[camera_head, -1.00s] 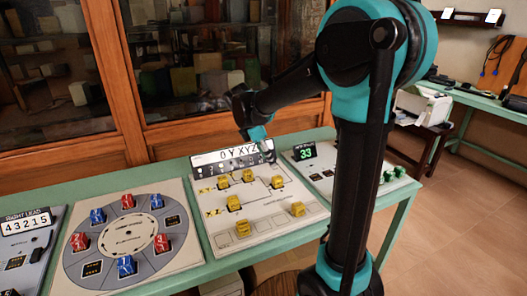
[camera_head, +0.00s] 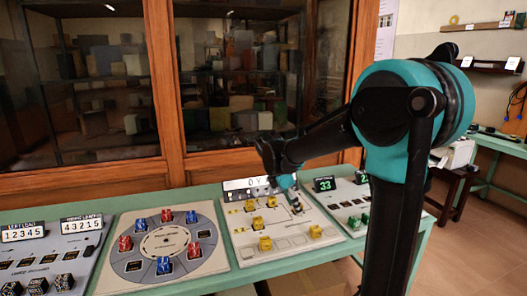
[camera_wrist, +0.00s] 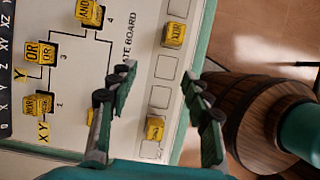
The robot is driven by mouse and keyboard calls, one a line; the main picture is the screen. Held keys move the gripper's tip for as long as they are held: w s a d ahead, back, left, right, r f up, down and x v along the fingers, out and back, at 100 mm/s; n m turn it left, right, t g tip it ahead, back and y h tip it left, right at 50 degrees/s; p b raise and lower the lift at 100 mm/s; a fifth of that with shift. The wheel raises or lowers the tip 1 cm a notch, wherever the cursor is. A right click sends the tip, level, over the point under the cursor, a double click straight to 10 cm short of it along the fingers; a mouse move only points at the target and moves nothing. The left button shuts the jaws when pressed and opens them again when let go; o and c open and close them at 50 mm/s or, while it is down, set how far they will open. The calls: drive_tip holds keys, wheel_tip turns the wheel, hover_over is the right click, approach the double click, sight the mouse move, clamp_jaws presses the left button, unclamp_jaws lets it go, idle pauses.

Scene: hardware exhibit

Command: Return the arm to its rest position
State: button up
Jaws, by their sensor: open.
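My gripper (camera_head: 296,207) hangs over the right part of the white gate board (camera_head: 287,247), at the end of my teal and black arm. In the wrist view my gripper (camera_wrist: 163,85) has its two fingers spread wide, with nothing between them but board surface below. Yellow gate blocks lie on the board, among them an AND block (camera_wrist: 90,12), an OR block (camera_wrist: 40,51) and an XOR block (camera_wrist: 173,35). One yellow block is partly hidden behind the left finger. Another block (camera_wrist: 153,128) lies near the board's edge.
A round dial panel (camera_head: 168,245) with red and blue blocks stands left of the board. A panel with a green "33" display (camera_head: 324,184) is at its right. A glass cabinet (camera_head: 235,80) stands behind the green table. A wooden barrel (camera_wrist: 245,120) is beside the table.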

drive_tip(key=s+d+f+m+t+y, duration=0.1)
drive_tip(key=s+d+f+m, duration=0.3)
drive_tip(key=s+m, duration=0.6)
drive_tip(key=s+d+f+m+t+y, duration=0.1)
drive_tip(key=s+d+f+m+y, duration=0.2)
drive_tip(key=s+f+m, duration=0.5)
drive_tip(key=s+d+m, duration=0.1)
drive_tip(key=s+m, duration=0.1)
drive_tip(key=shift+d+f+m+t, duration=0.2)
drive_tip(key=shift+f+m+t, duration=0.2)
